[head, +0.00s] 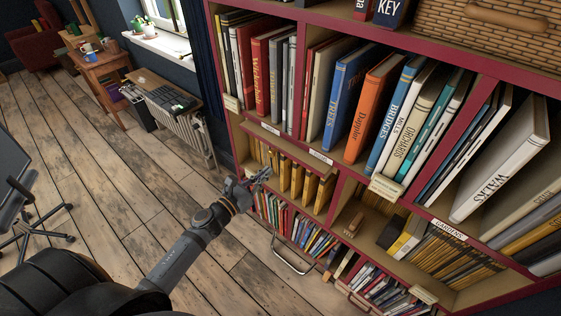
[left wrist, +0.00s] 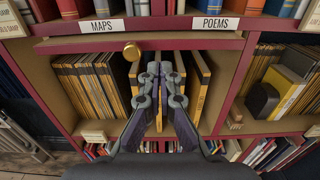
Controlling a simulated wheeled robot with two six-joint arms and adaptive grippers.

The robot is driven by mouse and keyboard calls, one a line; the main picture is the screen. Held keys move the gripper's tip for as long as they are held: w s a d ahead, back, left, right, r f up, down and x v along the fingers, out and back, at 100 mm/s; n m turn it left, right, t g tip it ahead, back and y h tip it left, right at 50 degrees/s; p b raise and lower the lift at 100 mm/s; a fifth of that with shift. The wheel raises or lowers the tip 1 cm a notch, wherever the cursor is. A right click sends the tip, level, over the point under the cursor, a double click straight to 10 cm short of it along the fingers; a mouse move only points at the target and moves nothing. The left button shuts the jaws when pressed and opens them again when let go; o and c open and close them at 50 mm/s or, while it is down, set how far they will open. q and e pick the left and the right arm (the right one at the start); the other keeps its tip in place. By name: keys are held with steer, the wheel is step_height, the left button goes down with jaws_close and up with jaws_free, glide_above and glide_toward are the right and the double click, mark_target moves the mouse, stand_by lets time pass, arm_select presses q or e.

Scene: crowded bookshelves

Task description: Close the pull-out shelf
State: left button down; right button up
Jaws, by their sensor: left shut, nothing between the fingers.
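The pull-out shelf (head: 285,147) is a thin board with a dark red front edge, under the row with the MAPS and POEMS labels. In the head view it seems to stick out a little from the bookcase. In the left wrist view its red edge (left wrist: 210,44) runs across the top, with a round brass knob (left wrist: 132,51) left of my fingers. My left gripper (head: 260,180) is shut and empty, in front of the compartment below the shelf. Its fingertips (left wrist: 160,70) show just below the red edge; I cannot tell whether they touch it.
Yellow-spined magazines (left wrist: 88,85) fill the compartment behind my fingers. Large books (head: 345,95) stand above. A metal-framed item (head: 292,262) stands at the bookcase's foot. A radiator (head: 185,130) and a desk chair (head: 30,205) are to the left, with open wooden floor between.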

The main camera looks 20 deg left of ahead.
mark_target(287, 155)
arm_select(q)
steer(key=p+x, duration=0.2)
steer(key=x, duration=0.4)
steer(key=shift+w+d+r, duration=0.2)
steer(key=shift+w+d, duration=0.05)
steer(key=shift+w, duration=0.05)
steer(key=shift+w+d+f, duration=0.1)
steer(key=shift+w+d, duration=0.05)
steer(key=shift+w, duration=0.3)
arm_select(e)
steer(key=shift+s+a+r, duration=0.1)
steer(key=shift+s+r, duration=0.15)
steer(key=shift+r, duration=0.35)
steer(key=shift+s+a+r, duration=0.15)
steer(key=shift+s+r, duration=0.15)
steer(key=shift+r, duration=0.25)
steer(key=shift+s+a+r, duration=0.1)
steer(key=shift+s+r, duration=0.15)
steer(key=shift+r, duration=0.35)
arm_select(q)
steer(key=shift+x, duration=0.85)
steer(key=shift+w+d+f, duration=0.1)
steer(key=shift+w+d, duration=0.15)
steer(key=shift+w, duration=0.15)
arm_select(e)
steer(key=shift+f, duration=0.3)
arm_select(q)
steer(key=shift+s+a, duration=0.1)
steer(key=shift+a, duration=0.05)
